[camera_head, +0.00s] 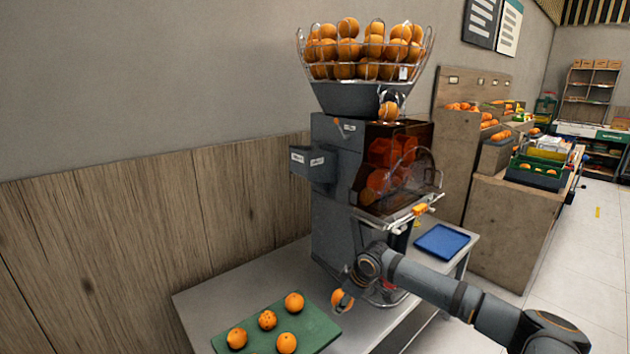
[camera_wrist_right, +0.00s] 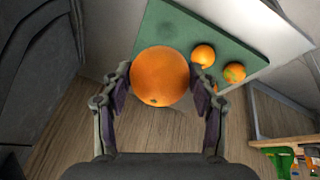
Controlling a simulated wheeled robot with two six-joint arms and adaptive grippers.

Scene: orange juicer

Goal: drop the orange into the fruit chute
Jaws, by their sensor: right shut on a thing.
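My right gripper (camera_head: 345,292) is shut on an orange (camera_head: 341,301), low in front of the grey juicer (camera_head: 336,220) and just right of the green board. In the right wrist view the orange (camera_wrist_right: 160,76) sits between the two fingers of the gripper (camera_wrist_right: 160,88). The juicer's top hopper (camera_head: 350,98) is a dark grey funnel under a wire basket full of oranges. One orange (camera_head: 389,111) sits at the opening below the basket, above the tinted front cover (camera_head: 390,165). My left gripper is not in view.
The green board (camera_head: 316,326) with several loose oranges lies on the grey table (camera_head: 205,300). A blue tray (camera_head: 442,241) lies right of the juicer. Wooden fruit stands (camera_head: 515,225) are farther right. The space above the board is clear.

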